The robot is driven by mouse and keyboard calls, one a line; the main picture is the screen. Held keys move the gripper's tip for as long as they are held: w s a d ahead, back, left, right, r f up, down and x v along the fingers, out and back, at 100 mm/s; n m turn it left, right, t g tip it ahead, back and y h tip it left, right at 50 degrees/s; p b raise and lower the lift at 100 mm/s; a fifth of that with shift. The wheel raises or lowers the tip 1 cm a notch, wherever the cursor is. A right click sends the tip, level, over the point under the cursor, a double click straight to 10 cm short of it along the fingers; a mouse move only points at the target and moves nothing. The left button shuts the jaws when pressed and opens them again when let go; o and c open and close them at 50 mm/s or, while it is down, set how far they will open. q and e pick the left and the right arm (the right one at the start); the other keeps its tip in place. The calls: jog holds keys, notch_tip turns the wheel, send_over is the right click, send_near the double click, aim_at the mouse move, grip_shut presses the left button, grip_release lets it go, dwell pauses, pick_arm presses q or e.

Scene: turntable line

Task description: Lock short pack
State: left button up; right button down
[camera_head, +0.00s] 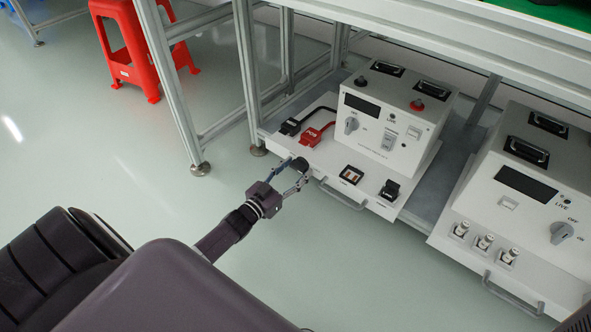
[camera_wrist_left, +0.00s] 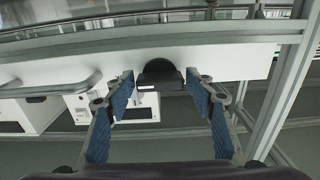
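A white equipment unit (camera_head: 385,118) stands on a low shelf, with a front ledge (camera_head: 330,168) carrying small fittings. At the ledge's front left corner is a small black piece (camera_head: 301,164); it also shows in the left wrist view (camera_wrist_left: 160,76). I cannot tell whether it is the short pack or a lock. My left gripper (camera_head: 298,168) is at this corner. In the left wrist view the gripper (camera_wrist_left: 162,82) is open, its blue pads on either side of the black piece with small gaps. My right gripper is in neither view.
A red plug (camera_head: 312,136), a black plug (camera_head: 290,127), a small panel (camera_head: 351,174) and another black piece (camera_head: 390,190) sit on the ledge. A handle (camera_head: 342,197) juts from its front. A second unit (camera_head: 530,190) stands to the right. Frame posts (camera_head: 172,90) rise at left.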

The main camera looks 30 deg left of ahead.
pick_arm(q)
jog(key=shift+o, duration=0.5)
jog(key=s+a, duration=0.1)
jog(key=s, duration=1.1)
